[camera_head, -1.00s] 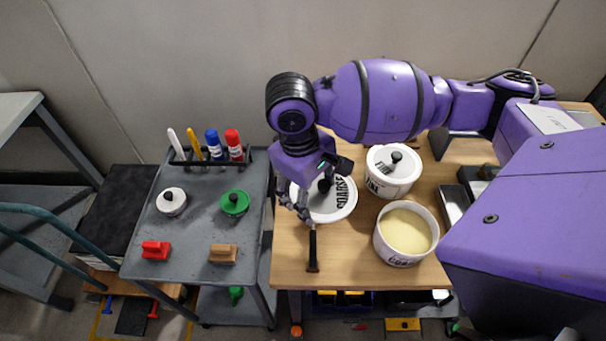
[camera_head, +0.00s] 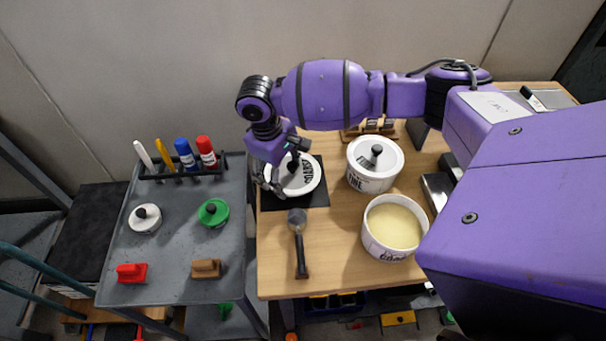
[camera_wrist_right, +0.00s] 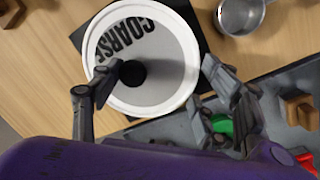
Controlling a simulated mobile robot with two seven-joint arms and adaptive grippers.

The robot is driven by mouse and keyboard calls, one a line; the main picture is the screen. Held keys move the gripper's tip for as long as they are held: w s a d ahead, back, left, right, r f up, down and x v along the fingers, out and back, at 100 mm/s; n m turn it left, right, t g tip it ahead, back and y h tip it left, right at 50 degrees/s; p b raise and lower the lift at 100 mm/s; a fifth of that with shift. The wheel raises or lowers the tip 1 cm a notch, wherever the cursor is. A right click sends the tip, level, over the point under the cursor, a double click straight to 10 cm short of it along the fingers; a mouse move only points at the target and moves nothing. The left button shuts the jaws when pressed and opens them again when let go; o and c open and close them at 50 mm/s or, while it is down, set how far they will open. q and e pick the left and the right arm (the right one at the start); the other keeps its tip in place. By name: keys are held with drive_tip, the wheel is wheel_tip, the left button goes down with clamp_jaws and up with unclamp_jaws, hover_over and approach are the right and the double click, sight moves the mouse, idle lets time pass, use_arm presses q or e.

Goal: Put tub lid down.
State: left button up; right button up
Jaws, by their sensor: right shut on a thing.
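The white tub lid (camera_head: 311,181) marked COARSE, with a black knob, is at the black mat (camera_head: 318,199) on the wooden table; I cannot tell whether it touches the mat. My right gripper (camera_head: 277,176) is at the lid's left side and shut on it. In the right wrist view the lid (camera_wrist_right: 165,50) shows face-on, its knob beside the left finger of my gripper (camera_wrist_right: 165,75). The open white tub (camera_head: 393,226) holds pale powder and stands to the right. My left gripper is not in view.
A lidded tub (camera_head: 372,180) marked FINE stands right of the mat. A scoop (camera_head: 299,245) lies in front of the mat. A grey cart (camera_head: 170,245) on the left holds markers, two small lids and two blocks. Bare tabletop shows around the scoop.

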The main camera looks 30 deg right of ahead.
sight(284, 178)
wheel_tip(284, 178, down, 3)
drive_tip(key=shift+r, duration=0.1)
drive_tip(key=shift+w+f, duration=0.1)
drive_tip(key=shift+f, duration=0.1)
drive_tip(key=shift+f, duration=0.15)
drive_tip(key=o, duration=1.1)
drive_tip(key=shift+o, duration=0.2)
wheel_tip(284, 178, up, 12)
drive_tip(key=a, duration=0.2)
drive_tip(key=shift+w+p, duration=0.15)
drive_tip(key=shift+p, duration=0.3)
